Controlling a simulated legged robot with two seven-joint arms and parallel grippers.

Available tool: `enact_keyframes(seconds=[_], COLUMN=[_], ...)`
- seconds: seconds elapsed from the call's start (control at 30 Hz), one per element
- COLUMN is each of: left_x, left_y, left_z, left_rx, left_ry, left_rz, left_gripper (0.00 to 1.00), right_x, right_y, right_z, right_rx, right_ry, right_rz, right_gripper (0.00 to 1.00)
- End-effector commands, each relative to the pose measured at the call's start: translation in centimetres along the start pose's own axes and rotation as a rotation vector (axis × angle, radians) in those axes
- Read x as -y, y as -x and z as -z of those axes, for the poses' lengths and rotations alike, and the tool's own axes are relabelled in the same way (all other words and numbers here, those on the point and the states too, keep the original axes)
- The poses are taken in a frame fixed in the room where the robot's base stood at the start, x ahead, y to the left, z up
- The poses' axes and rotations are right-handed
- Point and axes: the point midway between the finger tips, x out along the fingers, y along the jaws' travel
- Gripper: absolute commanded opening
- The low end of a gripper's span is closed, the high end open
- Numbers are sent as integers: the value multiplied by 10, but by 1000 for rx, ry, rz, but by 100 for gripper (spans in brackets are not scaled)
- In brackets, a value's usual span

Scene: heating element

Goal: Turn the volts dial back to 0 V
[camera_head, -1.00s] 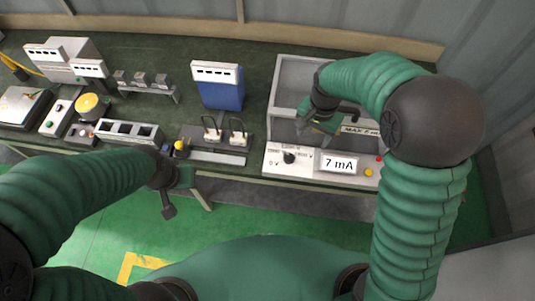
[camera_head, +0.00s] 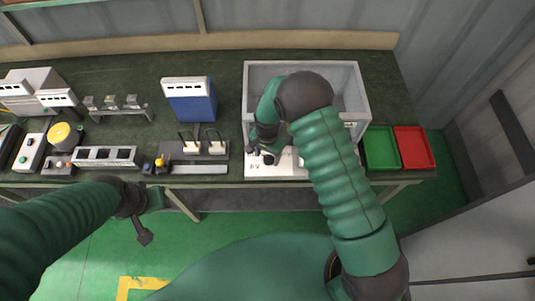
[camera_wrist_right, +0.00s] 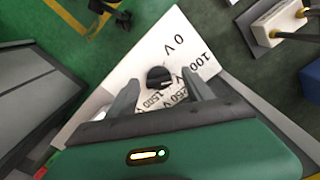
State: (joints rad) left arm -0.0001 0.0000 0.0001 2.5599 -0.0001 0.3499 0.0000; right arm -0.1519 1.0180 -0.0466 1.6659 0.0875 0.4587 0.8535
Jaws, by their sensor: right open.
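The volts dial is a black knob (camera_wrist_right: 158,77) on a white panel (camera_wrist_right: 150,40) with printed values; the "0 V" mark lies above it in the right wrist view. I cannot tell clearly where its pointer is.
A grey open box (camera_head: 350,85) stands behind the panel. Green (camera_head: 381,148) and red (camera_head: 414,147) trays lie to its right. A blue meter (camera_head: 190,100) and a unit with two cable plugs (camera_head: 205,150) are to the left. My right arm hides the panel's display.

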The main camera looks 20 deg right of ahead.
Motion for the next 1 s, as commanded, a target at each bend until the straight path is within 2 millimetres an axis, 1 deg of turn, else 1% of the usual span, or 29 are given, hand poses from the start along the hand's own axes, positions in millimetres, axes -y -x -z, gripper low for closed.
enact_keyframes(seconds=[0.1,0.3,0.77,1.0], left_x=[0,0,0,0], left_y=[1,1,1,0], left_z=[0,0,0,0], left_rx=[0,0,0,0], left_ry=[0,0,0,0], left_rz=[0,0,0,0], left_gripper=[36,36,36,36], right_x=[-1,-2,-2,-1], right_y=[-6,-6,-5,-5], right_z=[1,2,1,0], right_rx=[2,2,1,2], right_ry=[0,0,0,7], right_rz=[0,2,-1,1], right_gripper=[60,60,0,0])
